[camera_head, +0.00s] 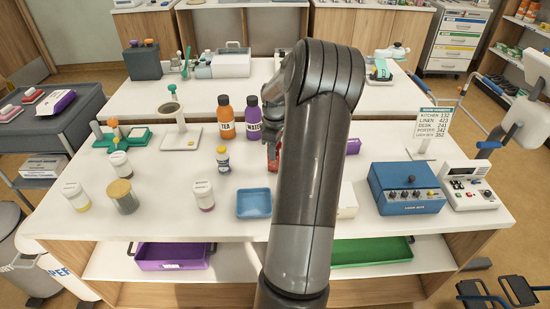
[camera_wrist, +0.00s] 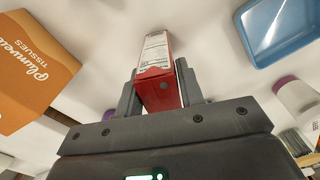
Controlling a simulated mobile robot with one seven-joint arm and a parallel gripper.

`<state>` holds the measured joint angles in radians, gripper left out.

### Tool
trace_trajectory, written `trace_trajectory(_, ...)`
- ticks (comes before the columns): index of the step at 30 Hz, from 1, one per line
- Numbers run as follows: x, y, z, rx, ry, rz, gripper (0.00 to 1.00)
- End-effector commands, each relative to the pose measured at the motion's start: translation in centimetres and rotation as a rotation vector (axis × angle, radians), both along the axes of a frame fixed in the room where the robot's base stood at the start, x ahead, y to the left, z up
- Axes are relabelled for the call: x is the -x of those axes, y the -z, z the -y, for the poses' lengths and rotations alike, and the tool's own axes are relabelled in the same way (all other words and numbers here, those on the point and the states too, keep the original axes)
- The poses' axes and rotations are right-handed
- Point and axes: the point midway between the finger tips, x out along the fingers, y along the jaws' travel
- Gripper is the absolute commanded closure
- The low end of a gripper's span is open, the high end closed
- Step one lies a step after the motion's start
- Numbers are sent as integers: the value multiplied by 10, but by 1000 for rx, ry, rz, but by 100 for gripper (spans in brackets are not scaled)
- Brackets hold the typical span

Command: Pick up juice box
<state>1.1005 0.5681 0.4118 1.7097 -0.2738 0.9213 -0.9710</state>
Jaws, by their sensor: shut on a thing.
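The juice box (camera_wrist: 157,52) is red with a white printed side panel. In the wrist view it stands between the two fingers of my gripper (camera_wrist: 158,88), which are shut on it with one finger at each side. In the head view my arm covers most of the gripper and the box. Only a small red patch, likely the juice box (camera_head: 272,156), shows at the arm's left edge above the white counter (camera_head: 180,222). I cannot tell whether the box touches the counter.
A blue tray (camera_head: 254,203) lies left of my arm, also in the wrist view (camera_wrist: 262,48). Orange tea (camera_head: 226,122) and purple water (camera_head: 254,124) bottles stand behind. An orange tissue box (camera_wrist: 35,65) is near. A blue device (camera_head: 405,188) stands right. Several jars stand left.

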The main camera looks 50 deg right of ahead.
Motion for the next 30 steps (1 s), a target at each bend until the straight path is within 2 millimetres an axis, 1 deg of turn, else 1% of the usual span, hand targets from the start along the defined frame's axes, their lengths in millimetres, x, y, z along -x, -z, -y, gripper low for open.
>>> trace_trajectory(1,0,0,0,0,0,0,87)
trace_trajectory(4,0,0,0,1,0,0,94)
trace_trajectory(10,0,-1,0,1,0,0,94)
trace_trajectory(14,-1,-5,0,1,0,2,94)
trace_trajectory(17,-1,-15,1,4,-1,3,94)
trace_trajectory(20,-1,-30,0,5,0,3,94)
trace_trajectory(22,-1,-45,0,5,0,3,94)
trace_trajectory(24,17,-52,7,4,6,1,94)
trace_trajectory(30,62,-80,20,4,5,1,94)
